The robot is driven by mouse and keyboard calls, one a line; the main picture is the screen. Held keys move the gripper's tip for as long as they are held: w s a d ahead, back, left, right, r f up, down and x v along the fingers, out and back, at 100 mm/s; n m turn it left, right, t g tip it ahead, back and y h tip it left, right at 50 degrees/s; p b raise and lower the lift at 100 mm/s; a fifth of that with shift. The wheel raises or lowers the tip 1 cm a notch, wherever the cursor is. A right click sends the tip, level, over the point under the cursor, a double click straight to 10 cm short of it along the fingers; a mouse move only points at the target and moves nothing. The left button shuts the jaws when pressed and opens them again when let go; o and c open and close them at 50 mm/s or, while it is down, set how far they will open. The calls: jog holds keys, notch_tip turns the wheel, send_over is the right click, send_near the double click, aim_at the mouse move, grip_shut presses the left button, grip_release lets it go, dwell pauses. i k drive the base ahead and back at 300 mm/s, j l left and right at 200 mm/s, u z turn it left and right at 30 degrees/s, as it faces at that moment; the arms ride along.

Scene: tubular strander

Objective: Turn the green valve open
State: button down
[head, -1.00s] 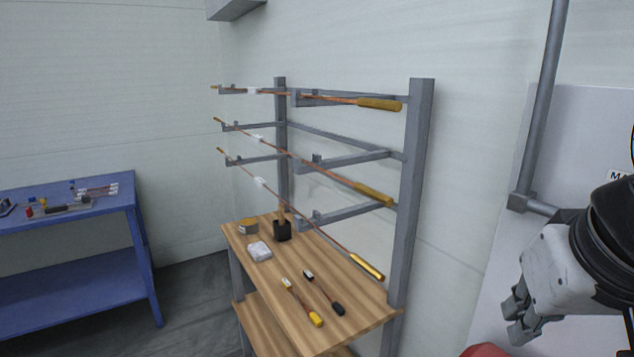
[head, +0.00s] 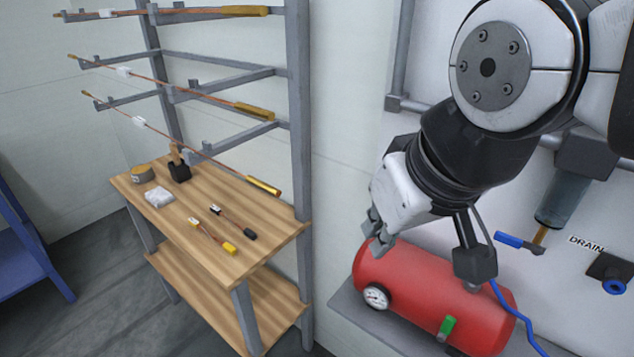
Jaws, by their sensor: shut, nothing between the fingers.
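The green valve (head: 447,327) shows as a small green handle on the lower front of a red air tank (head: 420,289), near the tank's right end. The handle stands nearly upright, leaning a little. My gripper (head: 373,234) is shut and empty. It appears above the left end of the tank, up and to the left of the green valve, and apart from it. My arm comes in from the upper right and hides part of the wall panel behind it.
A round gauge (head: 376,297) sits on the tank's left end. A blue hose (head: 520,322) runs down at its right. A blue lever (head: 520,243) and a DRAIN fitting (head: 612,272) are at right. A wooden bench (head: 215,262) with tools and a rod rack (head: 299,110) stand left.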

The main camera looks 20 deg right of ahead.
aim_at(449, 322)
jog(key=l+z, duration=0.25)
jog(key=z, duration=0.2)
jog(key=j+z, duration=0.2)
jog(key=k+l+u, duration=0.45)
jog(key=k, duration=0.35)
